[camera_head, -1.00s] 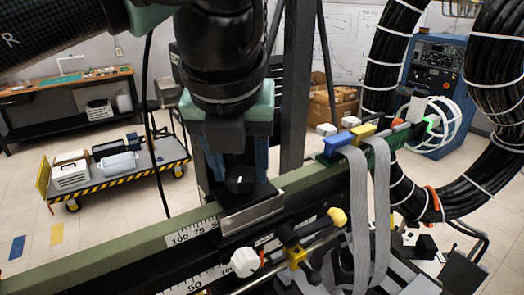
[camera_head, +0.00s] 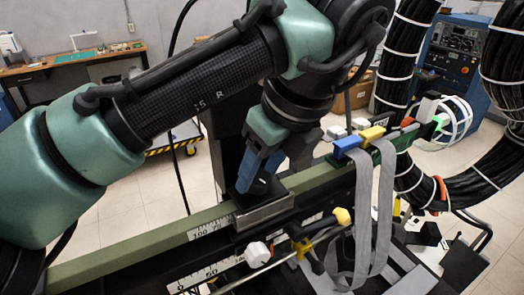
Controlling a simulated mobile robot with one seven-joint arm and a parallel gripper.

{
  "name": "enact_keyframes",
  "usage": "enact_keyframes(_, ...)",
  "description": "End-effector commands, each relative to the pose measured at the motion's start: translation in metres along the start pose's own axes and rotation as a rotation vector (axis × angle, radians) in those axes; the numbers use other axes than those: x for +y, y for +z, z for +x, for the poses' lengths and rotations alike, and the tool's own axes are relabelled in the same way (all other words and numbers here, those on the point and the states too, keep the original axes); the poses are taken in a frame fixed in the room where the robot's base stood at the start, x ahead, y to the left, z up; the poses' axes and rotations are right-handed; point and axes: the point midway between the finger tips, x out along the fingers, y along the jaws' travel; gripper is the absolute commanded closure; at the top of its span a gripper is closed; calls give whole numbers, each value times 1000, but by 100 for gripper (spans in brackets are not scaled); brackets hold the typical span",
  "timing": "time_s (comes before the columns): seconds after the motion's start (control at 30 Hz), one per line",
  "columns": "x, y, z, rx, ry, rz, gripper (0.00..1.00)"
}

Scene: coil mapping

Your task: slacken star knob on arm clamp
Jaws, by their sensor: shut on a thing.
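The arm clamp (camera_head: 263,215) is a silver block seated on the long green beam, with the black star knob (camera_head: 262,186) on top. My gripper (camera_head: 261,178) comes down from above with its blue fingers on either side of the knob and is shut on it. The fingers hide part of the knob, so its lobes cannot be made out. A white knob (camera_head: 257,254) on the lower rail and a yellow knob (camera_head: 341,216) to the right are apart from my gripper.
The green beam (camera_head: 130,237) with its scale runs across the front. Blue and yellow blocks (camera_head: 348,146) with hanging grey straps (camera_head: 363,215) stand right of the clamp. Thick black cable loops (camera_head: 402,65) hang at the right. A workbench (camera_head: 75,60) is at the back left.

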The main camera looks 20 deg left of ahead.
Motion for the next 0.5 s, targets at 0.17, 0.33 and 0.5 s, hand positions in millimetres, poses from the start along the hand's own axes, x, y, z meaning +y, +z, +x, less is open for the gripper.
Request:
enact_keyframes(0.17, -1, 1, -2, 0, 71, -156, 100)
enact_keyframes(0.33, -3, 1, 0, 0, 133, -306, 100)
enact_keyframes(0.5, -4, 1, 1, 0, 193, -454, 100)
